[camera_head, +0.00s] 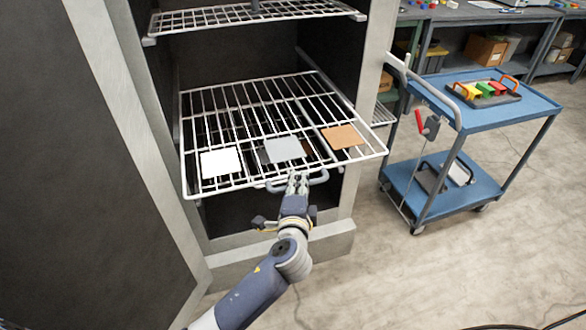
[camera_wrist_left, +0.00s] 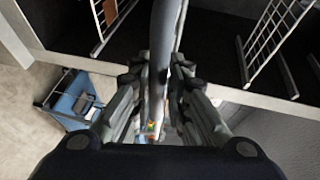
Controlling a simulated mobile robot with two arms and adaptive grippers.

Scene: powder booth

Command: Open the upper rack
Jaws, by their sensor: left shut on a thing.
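An open cabinet (camera_head: 345,200) holds white wire racks. One wire rack (camera_head: 255,90) sticks out of the front and carries a white plate (camera_head: 221,162), a grey plate (camera_head: 284,150) and a brown plate (camera_head: 343,136). Another wire rack (camera_head: 205,18) sits higher, at the top edge of the head view, partly cut off. My left gripper (camera_head: 296,180) is at the front edge of the plate-bearing rack, shut on its grey handle (camera_head: 319,179). In the left wrist view the handle bar (camera_wrist_left: 162,55) runs between the fingers (camera_wrist_left: 160,85). My right gripper is not in view.
The cabinet door (camera_head: 70,170) stands open at the left. A blue cart (camera_head: 500,98) with a tray of coloured parts (camera_head: 485,93) stands to the right. Workbenches (camera_head: 475,12) line the back. The floor (camera_head: 440,280) in front is mostly clear.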

